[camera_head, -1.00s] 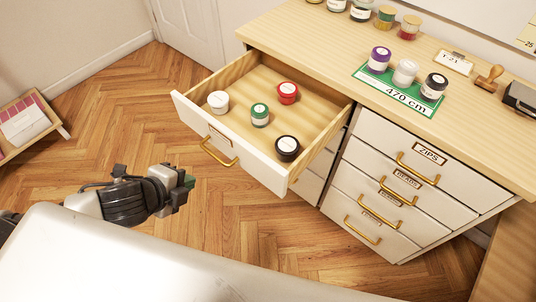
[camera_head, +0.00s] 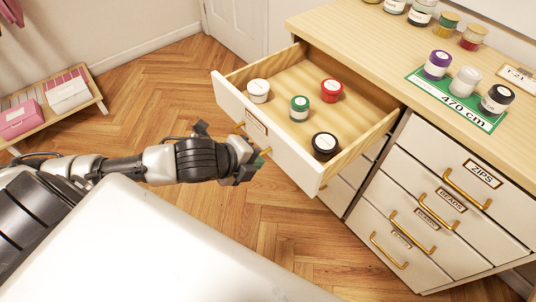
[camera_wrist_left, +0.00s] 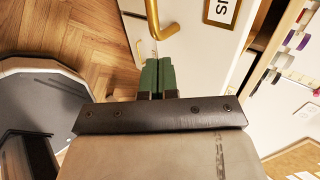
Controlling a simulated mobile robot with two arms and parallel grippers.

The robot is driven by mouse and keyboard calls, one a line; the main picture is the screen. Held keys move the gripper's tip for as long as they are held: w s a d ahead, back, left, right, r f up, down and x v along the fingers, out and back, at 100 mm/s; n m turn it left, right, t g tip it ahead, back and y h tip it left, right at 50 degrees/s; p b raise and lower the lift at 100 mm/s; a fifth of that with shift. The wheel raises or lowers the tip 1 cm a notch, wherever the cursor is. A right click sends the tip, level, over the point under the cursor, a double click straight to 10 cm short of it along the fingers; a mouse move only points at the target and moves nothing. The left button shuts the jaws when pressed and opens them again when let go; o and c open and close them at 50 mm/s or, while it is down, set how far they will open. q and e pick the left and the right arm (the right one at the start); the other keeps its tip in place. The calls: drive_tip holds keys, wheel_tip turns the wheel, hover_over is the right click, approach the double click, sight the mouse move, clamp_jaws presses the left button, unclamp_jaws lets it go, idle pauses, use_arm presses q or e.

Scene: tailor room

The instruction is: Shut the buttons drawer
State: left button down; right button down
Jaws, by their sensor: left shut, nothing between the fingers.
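The open drawer (camera_head: 294,167) juts out from the upper left of the cabinet. It holds a white, a green, a red and a black-lidded jar. Its label cannot be read in the head view; the left wrist view shows part of a label (camera_wrist_left: 222,10) ending in "NS". The drawer's brass handle (camera_head: 240,127) is partly hidden behind my left gripper (camera_head: 262,162). The left gripper is shut and empty, close to the drawer front near the handle. In the left wrist view, its green fingertips (camera_wrist_left: 158,76) are just below the brass handle (camera_wrist_left: 166,32). My right gripper is not in view.
The cabinet top (camera_head: 350,35) bears several jars, some on a green mat (camera_head: 480,121). A low shelf (camera_head: 85,107) stands far left. The wood floor between is clear.

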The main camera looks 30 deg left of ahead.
sight(276, 151)
use_arm(q)
drive_tip(key=shift+w+d, duration=0.25)
drive_tip(key=shift+w, duration=0.35)
drive_tip(key=shift+w+d, duration=0.3)
drive_tip(key=shift+w, duration=0.35)
drive_tip(key=shift+w+d, duration=0.25)
drive_tip(key=shift+w, duration=0.35)
drive_tip(key=shift+w, duration=0.1)
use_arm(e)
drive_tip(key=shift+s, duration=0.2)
